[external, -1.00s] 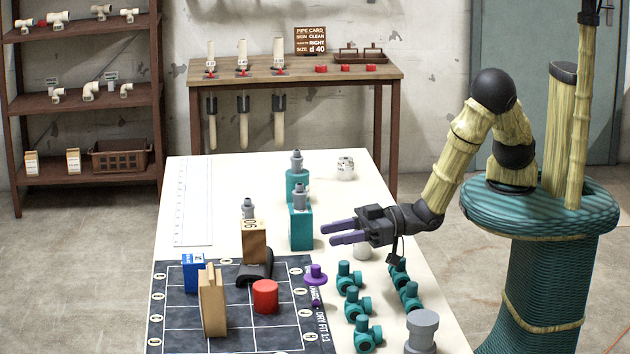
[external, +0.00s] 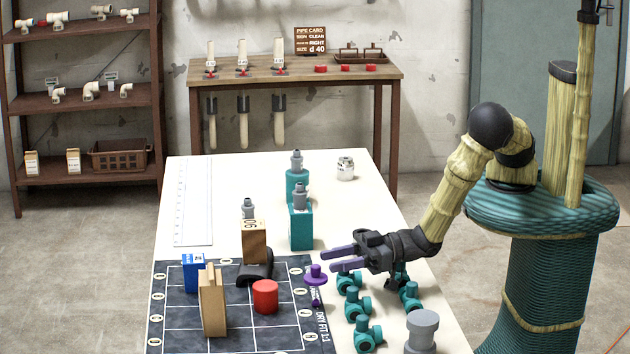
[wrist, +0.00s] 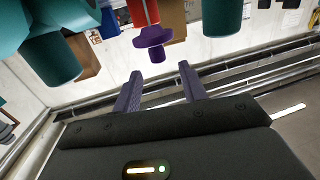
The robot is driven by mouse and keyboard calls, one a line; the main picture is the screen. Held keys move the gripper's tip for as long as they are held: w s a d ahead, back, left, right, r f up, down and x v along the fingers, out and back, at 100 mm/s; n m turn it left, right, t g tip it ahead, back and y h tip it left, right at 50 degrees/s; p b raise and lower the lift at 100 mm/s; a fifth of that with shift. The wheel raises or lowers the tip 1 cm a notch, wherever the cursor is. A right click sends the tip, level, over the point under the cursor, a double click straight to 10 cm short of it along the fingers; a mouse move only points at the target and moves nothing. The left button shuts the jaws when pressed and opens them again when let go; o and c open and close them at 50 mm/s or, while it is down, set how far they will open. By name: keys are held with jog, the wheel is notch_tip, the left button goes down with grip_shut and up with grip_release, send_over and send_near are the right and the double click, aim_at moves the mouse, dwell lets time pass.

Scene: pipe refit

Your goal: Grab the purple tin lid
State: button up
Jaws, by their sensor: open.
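The purple tin lid (external: 316,272), a disc with a small knob, is at the right edge of the dark printed mat in the external view. In the wrist view the purple lid (wrist: 153,37) is beyond the fingertips, a little left of centre. My gripper (external: 336,258) is open with nothing between its purple fingers. It is close to the lid, just up and to the right of it in the external view, apart from it. The fingers also show in the wrist view (wrist: 160,76).
Several teal pipe fittings (external: 362,334) stand right of the mat, some under my gripper. A red cylinder (external: 265,297), wooden blocks (external: 211,303) and a blue box (external: 194,273) stand on the mat (external: 180,328). Teal bottles (external: 301,231) stand behind. The table's left back is mostly clear.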

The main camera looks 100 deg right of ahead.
aim_at(316, 266)
jog(key=shift+f, duration=0.45)
jog(key=p+x, duration=0.1)
jog(key=x, duration=0.4)
jog(key=shift+r, duration=0.1)
grip_shut()
